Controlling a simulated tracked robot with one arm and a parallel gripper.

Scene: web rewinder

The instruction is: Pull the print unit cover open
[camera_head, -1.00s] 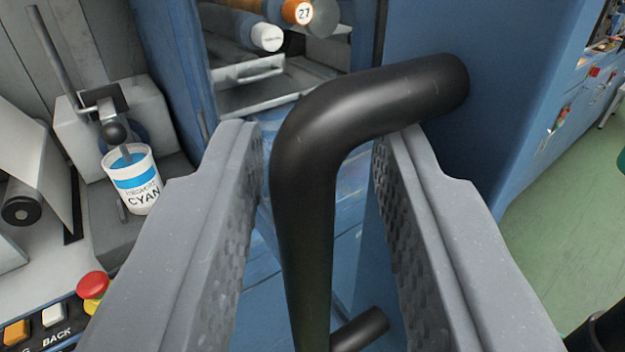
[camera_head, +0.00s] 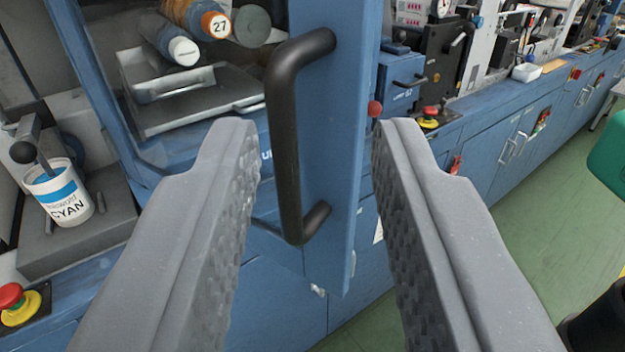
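The print unit cover (camera_head: 345,130) is a blue framed panel with a window, and its edge faces me at the middle of the view. A black bent bar handle (camera_head: 284,140) is fixed to it, upright, at the upper middle. My gripper (camera_head: 312,135) is open and empty, its two grey ribbed fingers spread wide. The handle lies beyond the fingertips, nearer the left one in the picture, with no finger seen closed on it. The cover's full outline is partly hidden by the left finger.
A cyan ink tub (camera_head: 58,192) stands at left, with a red emergency button (camera_head: 12,296) below it. Rollers (camera_head: 200,25) and a grey tray (camera_head: 180,90) show through the window. More blue machine cabinets (camera_head: 495,150) run back right beside open green floor (camera_head: 540,220).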

